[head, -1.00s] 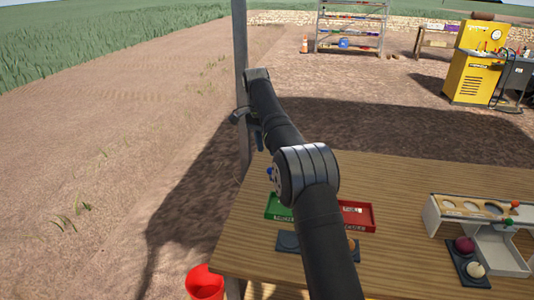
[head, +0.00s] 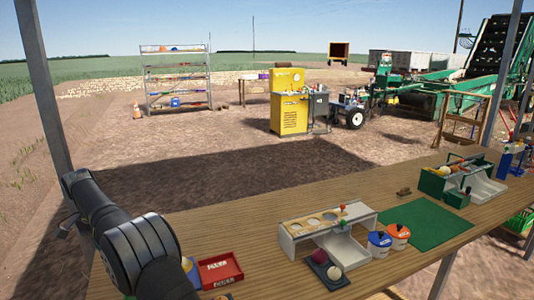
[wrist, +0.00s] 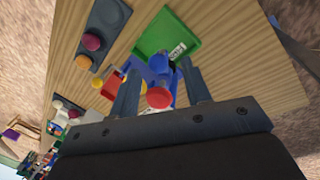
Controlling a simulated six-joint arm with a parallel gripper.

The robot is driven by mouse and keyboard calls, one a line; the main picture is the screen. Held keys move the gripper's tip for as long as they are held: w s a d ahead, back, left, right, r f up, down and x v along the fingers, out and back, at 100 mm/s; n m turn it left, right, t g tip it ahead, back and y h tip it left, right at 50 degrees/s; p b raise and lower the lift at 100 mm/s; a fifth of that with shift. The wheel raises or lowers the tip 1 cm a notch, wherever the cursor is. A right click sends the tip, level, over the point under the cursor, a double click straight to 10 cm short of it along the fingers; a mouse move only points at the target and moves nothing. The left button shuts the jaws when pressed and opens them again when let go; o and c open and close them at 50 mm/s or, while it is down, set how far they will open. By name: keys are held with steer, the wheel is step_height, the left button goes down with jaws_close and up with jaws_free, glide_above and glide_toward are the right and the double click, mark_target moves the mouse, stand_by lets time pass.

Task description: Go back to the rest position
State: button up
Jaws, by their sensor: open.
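My gripper (wrist: 161,66) is in the wrist view, its two grey fingers apart. A blue object with a round red top (wrist: 158,97) shows between and beyond the fingers; I cannot tell its distance, and nothing looks clamped. In the head view my arm rises at the lower left and bends off toward the left post; the jaws are too small and dark to make out there. The wooden table (head: 262,226) lies to the right of the arm.
A green tray (wrist: 150,40) and a dark tray (wrist: 112,14) with round produce lie near the gripper. A red tray (head: 238,271), a sorting stand (head: 295,228), two buckets (head: 379,238) and a green mat (head: 430,222) are on the table. A post (head: 40,85) stands close to the arm.

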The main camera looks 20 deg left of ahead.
steer(key=shift+d+f, duration=0.15)
steer(key=shift+f, duration=0.35)
steer(key=shift+d+f, duration=0.15)
steer(key=shift+f, duration=0.35)
steer(key=shift+d+n, duration=0.3)
steer(key=shift+o, duration=0.3)
